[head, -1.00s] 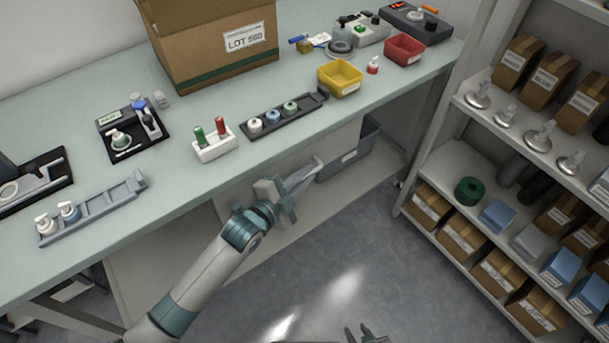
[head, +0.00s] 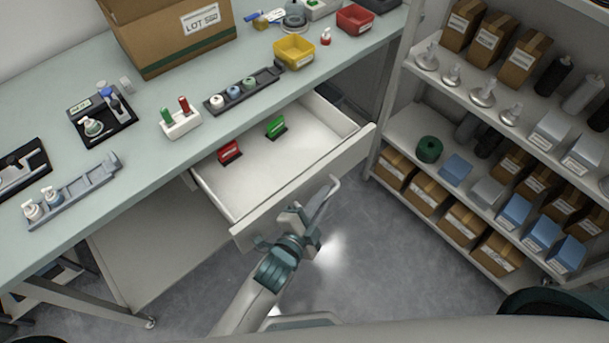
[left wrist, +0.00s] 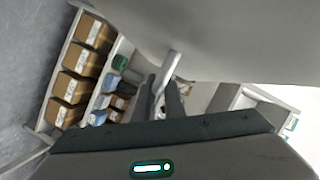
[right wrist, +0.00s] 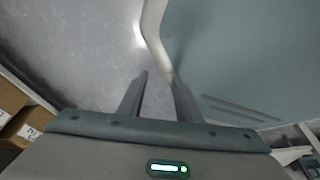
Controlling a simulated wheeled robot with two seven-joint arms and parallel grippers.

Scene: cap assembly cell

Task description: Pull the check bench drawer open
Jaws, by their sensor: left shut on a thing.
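The check bench drawer (head: 355,150) stands open in the head view, pulled out from under the worktop, its pale inside showing. Its bar handle (head: 328,190) is on the front panel. My left gripper (head: 308,213) is shut on the handle, in front of the panel. In the left wrist view the handle (left wrist: 171,68) runs between the fingertips (left wrist: 165,92). A red item (head: 229,152) and a green item (head: 276,127) are inside the drawer. My right gripper (right wrist: 158,90) is open and empty in the right wrist view; it does not show in the head view.
The worktop (head: 150,150) carries trays, a yellow bin (head: 294,51), a red bin (head: 355,19) and a carton (head: 175,40). A shelf rack (head: 400,130) with boxes stands close to the drawer's right. The floor (head: 400,260) before the drawer is clear.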

